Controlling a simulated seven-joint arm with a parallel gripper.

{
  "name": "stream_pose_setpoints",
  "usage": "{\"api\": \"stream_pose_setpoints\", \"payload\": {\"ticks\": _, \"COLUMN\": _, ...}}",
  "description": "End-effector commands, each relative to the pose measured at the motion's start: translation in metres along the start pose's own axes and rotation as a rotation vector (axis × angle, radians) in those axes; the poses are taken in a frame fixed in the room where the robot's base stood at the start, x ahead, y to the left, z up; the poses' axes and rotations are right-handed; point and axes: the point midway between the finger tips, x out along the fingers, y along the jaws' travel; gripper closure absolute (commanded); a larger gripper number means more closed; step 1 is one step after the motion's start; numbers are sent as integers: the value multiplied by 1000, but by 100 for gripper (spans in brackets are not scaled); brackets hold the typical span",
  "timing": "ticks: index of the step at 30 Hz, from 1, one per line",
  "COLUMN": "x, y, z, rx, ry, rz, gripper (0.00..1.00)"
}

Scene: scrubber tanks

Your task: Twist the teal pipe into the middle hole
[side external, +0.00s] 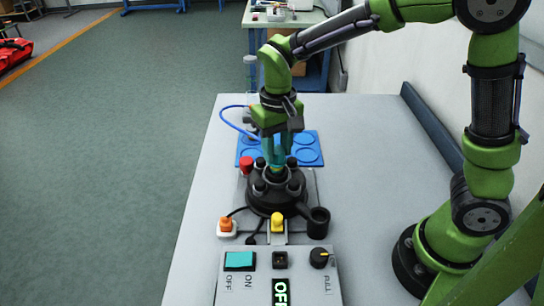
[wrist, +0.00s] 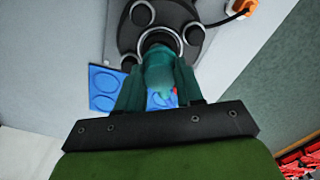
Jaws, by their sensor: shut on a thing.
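The teal pipe (wrist: 160,78) is between the fingers of my gripper (wrist: 158,85), which is shut on it. In the side view my gripper (side external: 276,155) points down over the centre of the black round tank hub (side external: 276,200). In the wrist view the pipe's far end meets the ringed middle hole (wrist: 158,40) of the hub. How deep it sits, or whether it is only resting there, I cannot tell. My fingers hide most of the pipe in the side view.
Several black fittings ring the hub. A blue mat with round recesses (side external: 308,151) lies behind it, with a red part (side external: 246,165) to the left. A control box (side external: 278,275) reading OFF, an orange plug (side external: 226,225) and a black cup (side external: 318,222) are in front.

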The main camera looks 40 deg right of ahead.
Motion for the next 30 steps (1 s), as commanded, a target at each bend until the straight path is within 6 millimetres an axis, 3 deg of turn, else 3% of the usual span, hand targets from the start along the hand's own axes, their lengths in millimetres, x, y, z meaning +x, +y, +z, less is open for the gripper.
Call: {"api": "stream_pose_setpoints", "payload": {"ticks": 30, "x": 12, "y": 0, "z": 0, "rx": 0, "ry": -1, "rz": 0, "gripper": 100}}
